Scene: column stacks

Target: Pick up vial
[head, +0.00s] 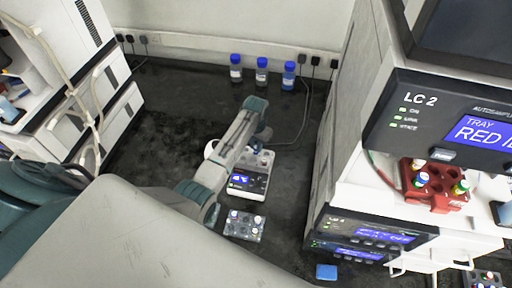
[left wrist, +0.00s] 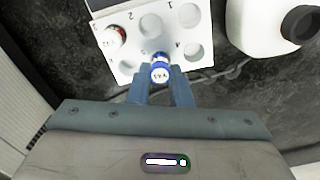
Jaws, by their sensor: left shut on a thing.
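My left gripper (left wrist: 158,92) is shut on a vial (left wrist: 160,70) with a blue ring cap and a white, lettered top. The fingers hold it from both sides near the cap. The vial is at the near edge of a white numbered rack (left wrist: 123,65); I cannot tell whether its base is in a hole. A red-capped vial (left wrist: 114,38) sits in the same rack, and several holes are empty. In the head view my left arm crosses the bench and its fingertips are not clear. My right gripper is not in view.
A white bottle with a black cap (left wrist: 270,25) stands right of the rack. In the head view a small display device (head: 248,182), another vial tray (head: 244,227) and a red vial block (head: 435,185) show. Blue-capped bottles (head: 262,72) stand at the back.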

